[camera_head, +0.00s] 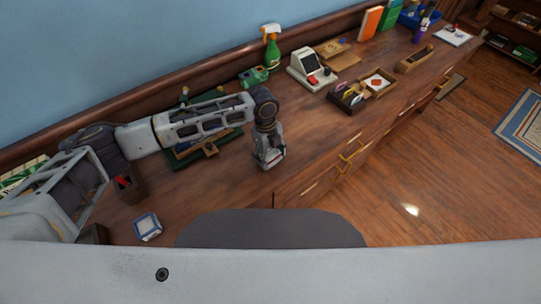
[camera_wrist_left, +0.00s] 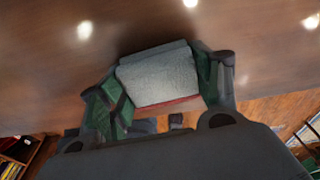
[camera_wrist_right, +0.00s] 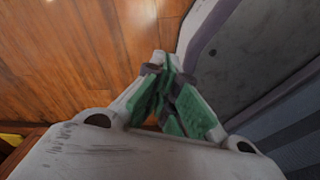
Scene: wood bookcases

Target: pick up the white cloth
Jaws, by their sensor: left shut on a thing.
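My left gripper (camera_head: 270,160) is low over the front part of the wooden counter, pointing down. In the left wrist view its green-padded fingers are on both sides of the white cloth (camera_wrist_left: 158,78), which looks pale grey and folded thick, with a reddish lower edge. The gripper is shut on it. In the head view the cloth is mostly hidden by the gripper, and I cannot tell whether it touches the counter. My right gripper (camera_wrist_right: 165,85) shows only in the right wrist view, with its green-padded fingers together and nothing between them, above the wooden floor.
A green tray (camera_head: 185,162) lies behind my left arm. A blue-and-white square (camera_head: 147,226) lies near the front left. The counter around the gripper is clear.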

